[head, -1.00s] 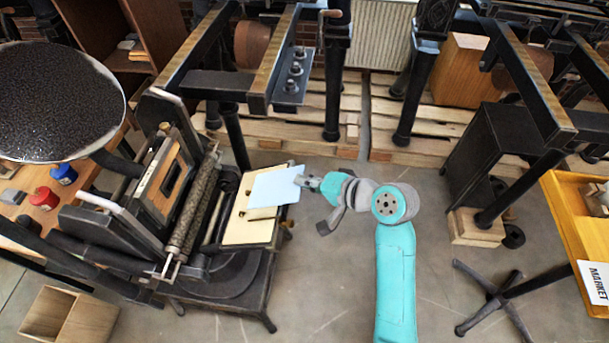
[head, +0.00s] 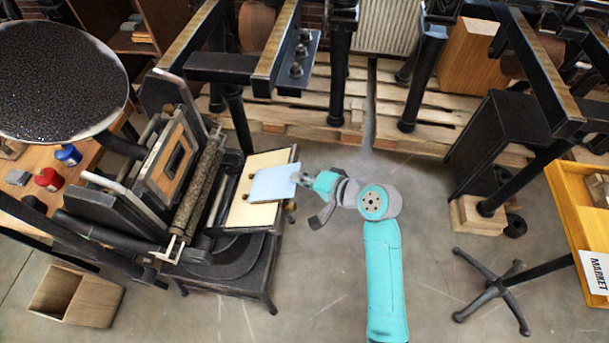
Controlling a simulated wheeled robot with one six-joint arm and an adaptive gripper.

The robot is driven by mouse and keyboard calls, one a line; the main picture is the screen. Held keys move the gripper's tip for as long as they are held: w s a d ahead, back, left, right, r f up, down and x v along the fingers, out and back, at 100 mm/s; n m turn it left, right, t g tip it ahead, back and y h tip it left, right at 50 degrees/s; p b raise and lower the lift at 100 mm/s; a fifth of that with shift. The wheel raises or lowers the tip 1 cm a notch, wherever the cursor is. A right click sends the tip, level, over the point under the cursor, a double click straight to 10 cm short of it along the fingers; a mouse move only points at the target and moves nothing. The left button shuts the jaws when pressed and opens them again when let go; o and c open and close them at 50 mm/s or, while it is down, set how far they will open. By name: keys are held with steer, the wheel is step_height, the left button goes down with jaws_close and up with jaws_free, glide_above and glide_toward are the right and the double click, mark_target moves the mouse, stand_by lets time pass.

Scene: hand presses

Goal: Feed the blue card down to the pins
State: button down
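The blue card (head: 272,184) is a pale blue sheet over the cream feed board (head: 253,215) of the hand press (head: 188,200). My gripper (head: 297,179) is at the card's right edge and appears shut on it. Two small brass-coloured pins (head: 246,197) show at the card's left edge, one near its upper corner and one near its lower corner. The card's left edge looks very close to them; I cannot tell whether it touches. I also cannot tell whether the card lies flat on the board or just above it.
A round black ink disc (head: 60,85) stands at upper left. Red (head: 48,179) and blue (head: 68,155) ink pots sit on a wooden bench. A wooden box (head: 76,296) is on the floor. A yellow tray (head: 578,215) is at right.

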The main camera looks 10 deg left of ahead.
steer(key=shift+a+f, duration=0.1)
steer(key=shift+a, duration=0.1)
steer(key=c, duration=1.2)
jaws_free()
steer(key=shift+c, duration=0.2)
steer(key=shift+c, duration=0.4)
steer(key=shift+d, duration=0.2)
steer(key=shift+d+r, duration=0.55)
steer(key=shift+d, duration=0.35)
steer(key=shift+d+r, duration=0.55)
steer(key=shift+d, duration=0.35)
